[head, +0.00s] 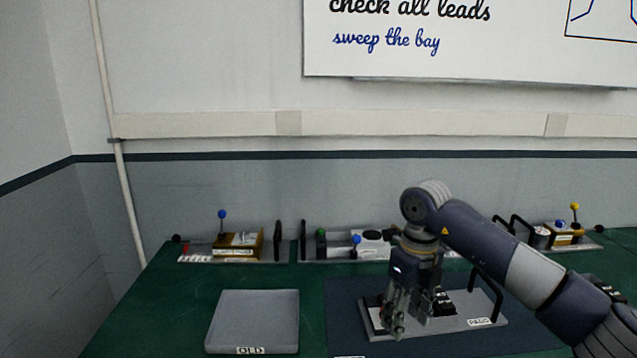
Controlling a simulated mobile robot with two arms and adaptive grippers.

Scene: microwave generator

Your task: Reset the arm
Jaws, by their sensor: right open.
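My right arm comes in from the right, and its right gripper (402,318) points down over the left part of a grey plate labelled PASS (455,326). The jaws are open, and I see nothing held between them. I cannot tell whether the fingertips touch the plate or hang above it. The gripper and wrist hide part of the plate and of the dark parts mounted on it. A black handle (488,284) stands on the plate's right side. My left gripper is not in view.
A flat grey tray labelled OLD (254,316) lies left on the green table (150,318). A whiteboard (470,40) hangs above.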

